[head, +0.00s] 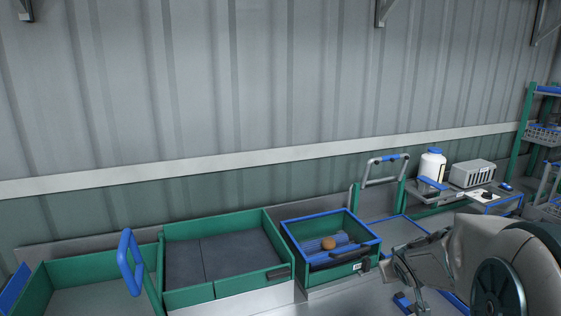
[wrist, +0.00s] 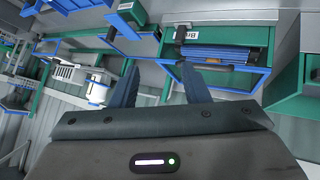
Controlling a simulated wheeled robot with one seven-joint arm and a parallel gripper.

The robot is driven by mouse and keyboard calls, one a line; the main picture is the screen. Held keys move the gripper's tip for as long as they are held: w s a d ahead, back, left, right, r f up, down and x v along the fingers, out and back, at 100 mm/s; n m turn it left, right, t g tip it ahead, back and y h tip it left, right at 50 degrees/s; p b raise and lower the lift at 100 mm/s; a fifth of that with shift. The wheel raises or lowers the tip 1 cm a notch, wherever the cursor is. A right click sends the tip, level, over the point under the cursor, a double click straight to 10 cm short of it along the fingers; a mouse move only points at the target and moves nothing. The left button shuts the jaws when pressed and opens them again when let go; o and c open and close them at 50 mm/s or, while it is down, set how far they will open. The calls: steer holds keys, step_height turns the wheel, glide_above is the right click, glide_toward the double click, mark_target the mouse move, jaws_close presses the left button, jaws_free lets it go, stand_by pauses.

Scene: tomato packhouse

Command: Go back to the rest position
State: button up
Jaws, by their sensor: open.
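My gripper (wrist: 161,78) shows in the wrist view with its two dark blue fingers apart and nothing between them. In that view, which is turned over, the fingers point toward a green bin with a blue rim (wrist: 232,77), and I cannot tell the gap between them. In the head view my arm comes in from the lower right. The same kind of green bin (head: 360,263) stands left of it, with a blue ribbed liner and a brown round item (head: 328,243) inside.
Green trays (head: 240,216) stand left of the bin, one with a blue handle (head: 130,262) nearby. A white bottle with a blue cap (head: 432,165) and a grey vented box (head: 472,173) stand at the back right. A green rack (head: 526,115) is at the far right. The wall above is clear.

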steer(key=s+a+g+y, duration=0.1)
steer(key=s+a, duration=0.3)
steer(key=s, duration=0.3)
steer(key=s+a+r+m+g+y, duration=0.1)
steer(key=s+a+g, duration=0.1)
steer(key=s+a, duration=0.3)
steer(key=s+a+g+y, duration=0.1)
steer(key=s+a, duration=0.3)
steer(key=s, duration=0.7)
steer(key=shift+a+r+g, duration=0.3)
steer(key=shift+r+g, duration=0.1)
steer(key=shift+g, duration=0.3)
steer(key=shift+s, duration=0.2)
steer(key=shift+c, duration=0.6)
